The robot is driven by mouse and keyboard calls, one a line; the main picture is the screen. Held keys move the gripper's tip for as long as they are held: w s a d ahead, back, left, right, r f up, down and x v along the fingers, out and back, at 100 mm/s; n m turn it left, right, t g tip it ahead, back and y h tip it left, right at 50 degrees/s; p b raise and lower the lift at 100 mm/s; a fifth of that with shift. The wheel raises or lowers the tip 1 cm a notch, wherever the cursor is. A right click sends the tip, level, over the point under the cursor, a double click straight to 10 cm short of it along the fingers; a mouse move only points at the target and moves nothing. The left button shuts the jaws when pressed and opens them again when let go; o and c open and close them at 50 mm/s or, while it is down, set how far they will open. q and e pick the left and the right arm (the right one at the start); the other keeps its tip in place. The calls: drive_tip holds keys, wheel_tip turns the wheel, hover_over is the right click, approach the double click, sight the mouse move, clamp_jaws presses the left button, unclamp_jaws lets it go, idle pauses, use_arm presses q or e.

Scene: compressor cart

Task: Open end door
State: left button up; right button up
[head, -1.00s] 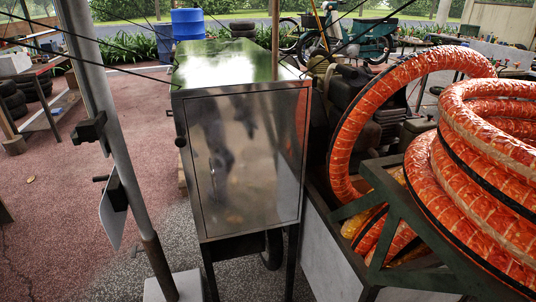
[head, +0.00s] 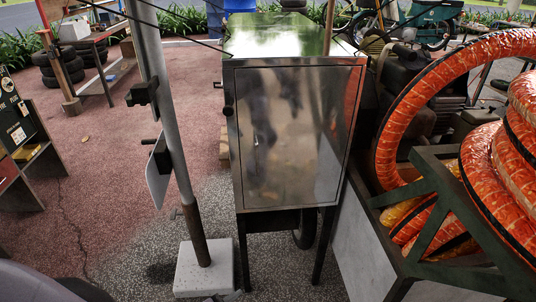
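A shiny metal cabinet on dark legs stands in the middle of the head view. Its end door (head: 292,140) is a reflective panel facing me, and it looks shut in its frame. A small dark knob (head: 228,111) sits at the left edge of the cabinet. The cabinet's top (head: 280,35) reflects green. Neither of my grippers shows in the view.
A grey pole (head: 168,110) on a pale concrete block (head: 205,270) stands just left of the cabinet, with a bracket and a white plate on it. Orange wrapped hoses (head: 510,180) in a green metal frame (head: 430,210) crowd the right. Open reddish ground (head: 110,130) lies to the left.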

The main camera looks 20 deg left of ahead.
use_arm(q)
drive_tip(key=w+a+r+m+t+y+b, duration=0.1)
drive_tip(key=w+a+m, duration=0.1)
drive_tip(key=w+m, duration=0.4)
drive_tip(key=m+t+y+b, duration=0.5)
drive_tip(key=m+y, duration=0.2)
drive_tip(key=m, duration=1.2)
approach(257, 154)
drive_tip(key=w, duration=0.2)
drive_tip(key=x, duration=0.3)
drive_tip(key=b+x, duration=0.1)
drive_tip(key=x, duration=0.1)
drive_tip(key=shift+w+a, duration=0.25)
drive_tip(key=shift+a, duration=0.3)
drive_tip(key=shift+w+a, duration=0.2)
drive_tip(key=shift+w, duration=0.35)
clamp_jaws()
